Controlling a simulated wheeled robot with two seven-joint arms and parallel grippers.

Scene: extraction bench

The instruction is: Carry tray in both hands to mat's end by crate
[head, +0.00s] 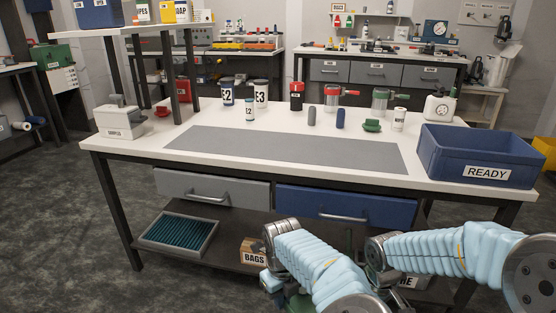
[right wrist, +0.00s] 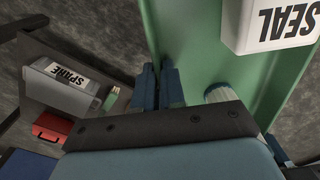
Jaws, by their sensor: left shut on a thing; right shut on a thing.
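The tray (right wrist: 205,50) is green and fills the upper middle of the right wrist view, with a white box marked SEAL (right wrist: 275,25) and a ribbed white cap (right wrist: 220,95) on it. My right gripper (right wrist: 158,85) is shut on the tray's edge. The grey mat (head: 290,147) lies bare on the bench. The blue READY crate (head: 480,155) stands past its right end.
A shelf frame (head: 183,75) rises at the bench's left. The lower shelf holds a BAGS box (head: 252,252).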

